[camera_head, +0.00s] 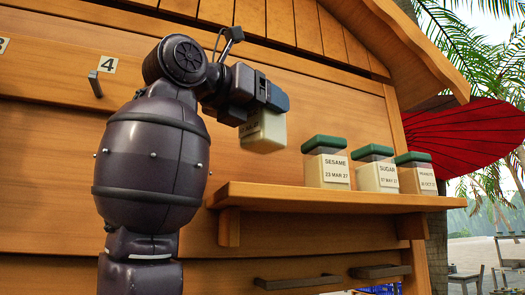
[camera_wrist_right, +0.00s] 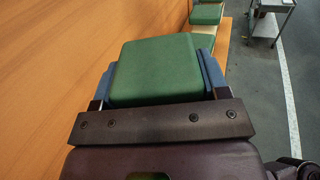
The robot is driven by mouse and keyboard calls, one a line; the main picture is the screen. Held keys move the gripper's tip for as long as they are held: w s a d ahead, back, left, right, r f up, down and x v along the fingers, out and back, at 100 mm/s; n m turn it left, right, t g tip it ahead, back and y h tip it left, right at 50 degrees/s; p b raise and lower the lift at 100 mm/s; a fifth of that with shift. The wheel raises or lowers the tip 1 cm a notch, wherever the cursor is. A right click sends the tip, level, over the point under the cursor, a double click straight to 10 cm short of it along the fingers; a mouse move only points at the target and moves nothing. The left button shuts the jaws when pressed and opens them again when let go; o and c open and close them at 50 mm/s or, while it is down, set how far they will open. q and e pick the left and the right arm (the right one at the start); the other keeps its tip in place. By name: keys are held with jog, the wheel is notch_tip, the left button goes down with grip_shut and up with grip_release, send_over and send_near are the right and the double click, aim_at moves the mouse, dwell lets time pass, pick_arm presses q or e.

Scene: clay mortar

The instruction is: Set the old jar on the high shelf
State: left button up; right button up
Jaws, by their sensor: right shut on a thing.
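My right gripper (camera_head: 266,94) is shut on a jar (camera_head: 264,132) with pale contents and holds it in the air, slightly tilted, above the left part of the wooden shelf (camera_head: 300,197). The jar's label is mostly hidden by the gripper. In the right wrist view, the jar's green lid (camera_wrist_right: 155,68) sits between the blue fingers of the right gripper (camera_wrist_right: 158,80). My left gripper is not in view.
The shelf's left part, below the held jar, is clear. The wooden wall (camera_head: 50,150) lies close behind my arm, with a hook (camera_head: 95,84) by the number 4. A red parasol (camera_head: 470,138) is at the right. Handles (camera_head: 300,282) show below the shelf.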

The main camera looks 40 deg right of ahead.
aim_at(263, 150)
notch_tip(263, 150, down, 6)
jog(key=shift+f+b, duration=0.1)
jog(key=shift+b, duration=0.25)
jog(key=shift+f, duration=0.25)
jog(key=shift+r, duration=0.1)
jog(key=o, duration=1.1)
jog(key=shift+f, duration=0.2)
jog(key=shift+c, duration=0.2)
